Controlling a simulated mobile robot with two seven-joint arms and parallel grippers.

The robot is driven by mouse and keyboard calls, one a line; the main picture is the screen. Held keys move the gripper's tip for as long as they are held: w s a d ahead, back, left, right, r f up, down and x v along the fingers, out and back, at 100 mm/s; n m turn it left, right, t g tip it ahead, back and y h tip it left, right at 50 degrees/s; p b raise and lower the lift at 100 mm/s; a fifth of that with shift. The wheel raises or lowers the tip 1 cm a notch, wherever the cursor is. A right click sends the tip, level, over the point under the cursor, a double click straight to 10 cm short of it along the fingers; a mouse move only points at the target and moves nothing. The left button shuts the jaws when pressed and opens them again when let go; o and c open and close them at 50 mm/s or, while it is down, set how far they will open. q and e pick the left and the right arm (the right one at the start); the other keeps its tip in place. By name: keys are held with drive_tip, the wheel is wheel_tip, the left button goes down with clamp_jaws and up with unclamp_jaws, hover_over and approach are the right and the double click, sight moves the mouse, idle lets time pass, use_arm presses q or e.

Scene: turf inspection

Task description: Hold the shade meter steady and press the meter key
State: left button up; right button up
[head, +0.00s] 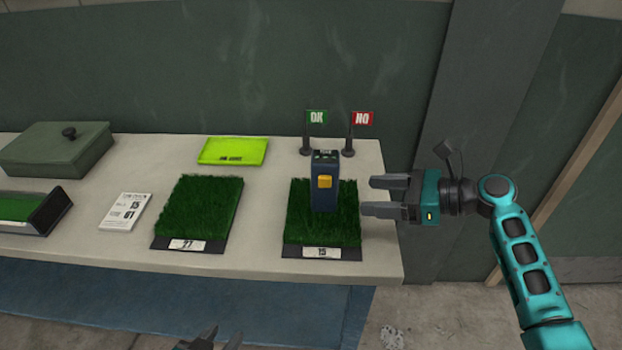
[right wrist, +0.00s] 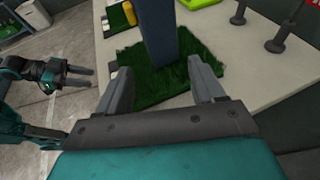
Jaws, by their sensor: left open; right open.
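The shade meter (head: 324,195) is an upright dark blue block standing on the right turf sample (head: 295,215), whose label reads 15. The meter key (head: 324,181) is a yellow button on its front face. My right gripper (head: 375,197) is open just right of the meter, fingers pointing at it. In the right wrist view the meter (right wrist: 160,38) stands ahead, between and beyond the open fingers, apparently not gripped. My left gripper (head: 210,341) shows only its fingertips at the bottom edge, below the table front. It also appears open and empty in the right wrist view (right wrist: 88,78).
A second turf sample (head: 205,205) labelled 27 lies left of the meter. Green OK (head: 317,117) and red NO (head: 362,118) flags stand behind it. A yellow-green board (head: 233,151), a printed card (head: 125,211), a green box (head: 58,150) and a dark tray (head: 50,212) lie further left.

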sight(330, 194)
drive_tip(key=b+x, duration=0.5)
drive_tip(key=x, duration=0.1)
drive_tip(key=shift+w+a+f, duration=0.1)
drive_tip(key=shift+a+f, duration=0.1)
drive_tip(key=shift+f, duration=0.1)
drive_tip(key=shift+w+a+p, duration=0.15)
drive_tip(key=shift+a+p, duration=0.2)
drive_tip(key=shift+a, duration=0.15)
drive_tip(key=shift+w+a+p, duration=0.2)
drive_tip(key=shift+a+p, duration=0.1)
drive_tip(key=shift+a, duration=0.15)
use_arm(q)
drive_tip(key=shift+s+f, duration=0.15)
drive_tip(key=shift+f, duration=0.85)
drive_tip(key=shift+s+f, duration=0.1)
drive_tip(key=shift+f, duration=0.85)
use_arm(e)
drive_tip(key=shift+x, duration=0.85)
drive_tip(key=shift+f, duration=0.1)
drive_tip(key=shift+c, duration=0.2)
use_arm(q)
drive_tip(key=shift+w+r, duration=0.1)
drive_tip(key=shift+w, duration=0.05)
use_arm(e)
drive_tip(key=c, duration=0.5)
use_arm(q)
drive_tip(key=c, duration=0.8)
